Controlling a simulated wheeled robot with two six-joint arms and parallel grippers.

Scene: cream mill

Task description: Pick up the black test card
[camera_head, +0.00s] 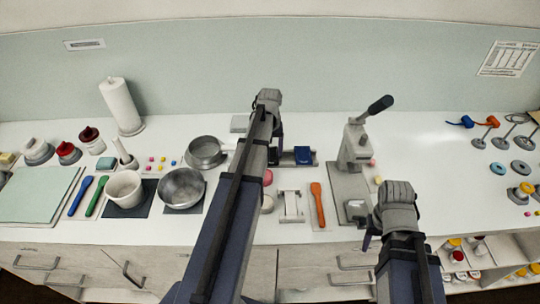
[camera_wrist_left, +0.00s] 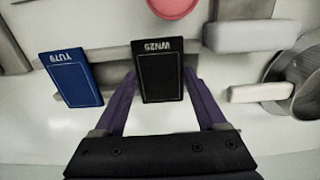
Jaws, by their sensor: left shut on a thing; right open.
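The black test card (camera_wrist_left: 160,72), with pale lettering along one edge, is between the two purple fingers of my left gripper (camera_wrist_left: 163,92) in the left wrist view. The gripper is shut on it. In the head view my left gripper (camera_head: 274,150) is over the back middle of the counter, and my own arm hides most of the card there. A blue card (camera_wrist_left: 72,79) lies beside the black one; it also shows in the head view (camera_head: 303,154). My right gripper (camera_head: 368,238) is open at the counter's front edge, right of centre.
A grey lever press (camera_head: 354,150) stands right of the blue card. An orange spatula (camera_head: 318,203) and a small pale stand (camera_head: 291,205) are in front. Metal pans (camera_head: 181,188) and a white cup (camera_head: 124,187) stand to the left.

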